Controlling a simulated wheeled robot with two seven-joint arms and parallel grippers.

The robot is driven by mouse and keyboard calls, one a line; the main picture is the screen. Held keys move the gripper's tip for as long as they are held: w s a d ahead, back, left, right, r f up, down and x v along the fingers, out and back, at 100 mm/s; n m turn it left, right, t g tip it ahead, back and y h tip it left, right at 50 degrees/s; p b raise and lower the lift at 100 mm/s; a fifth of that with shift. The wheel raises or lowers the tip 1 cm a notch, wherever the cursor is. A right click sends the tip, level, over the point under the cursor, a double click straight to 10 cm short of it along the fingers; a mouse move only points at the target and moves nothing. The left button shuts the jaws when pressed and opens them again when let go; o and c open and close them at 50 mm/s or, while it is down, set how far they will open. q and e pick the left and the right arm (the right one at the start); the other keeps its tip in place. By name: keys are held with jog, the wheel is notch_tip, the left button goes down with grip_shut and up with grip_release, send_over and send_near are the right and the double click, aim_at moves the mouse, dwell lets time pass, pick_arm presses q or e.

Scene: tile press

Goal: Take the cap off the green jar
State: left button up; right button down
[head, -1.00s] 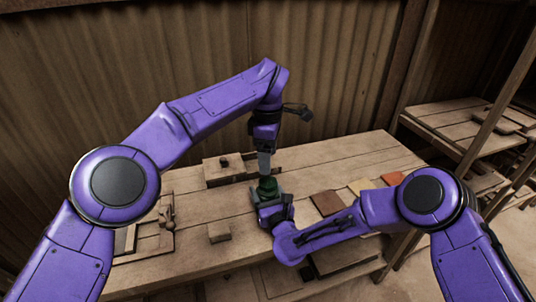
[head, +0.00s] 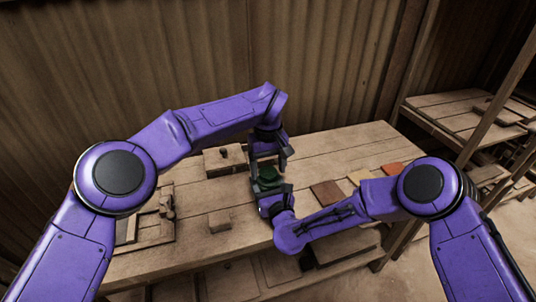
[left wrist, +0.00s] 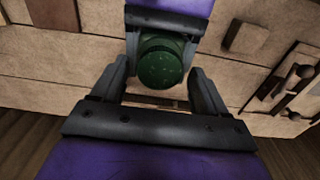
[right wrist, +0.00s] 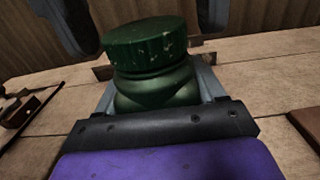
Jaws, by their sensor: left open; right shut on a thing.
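The green jar (right wrist: 160,92) stands upright on the workbench, with its ridged green cap (right wrist: 147,45) on top. My right gripper (head: 270,190) is shut on the jar's body, one finger on each side below the cap. My left gripper (head: 268,163) is open above the jar and points down. In the left wrist view the top of the cap (left wrist: 161,62) shows between the open fingers, with a gap at the right finger. In the right wrist view those fingers show at the top, left and right of the cap.
The wooden workbench (head: 335,158) has free room to the right of the jar. Flat tiles, brown (head: 326,194) and orange (head: 392,169), lie at the right. A small wooden block (head: 219,222) and a wooden frame (head: 150,236) lie at the left. A corrugated wall stands behind.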

pick_arm(q)
jog(key=shift+f, duration=0.3)
jog(key=c, duration=1.1)
jog(key=n, duration=1.4)
jog(key=shift+r, duration=0.1)
jog(key=n, duration=0.3)
jog(key=shift+n, duration=0.4)
jog(key=n, duration=1.8)
jog(key=shift+w+n, duration=0.1)
jog(key=shift+n, duration=0.3)
jog(key=n, duration=0.6)
jog(key=shift+r, duration=0.1)
jog(key=n, duration=1.1)
jog(key=shift+a, duration=0.1)
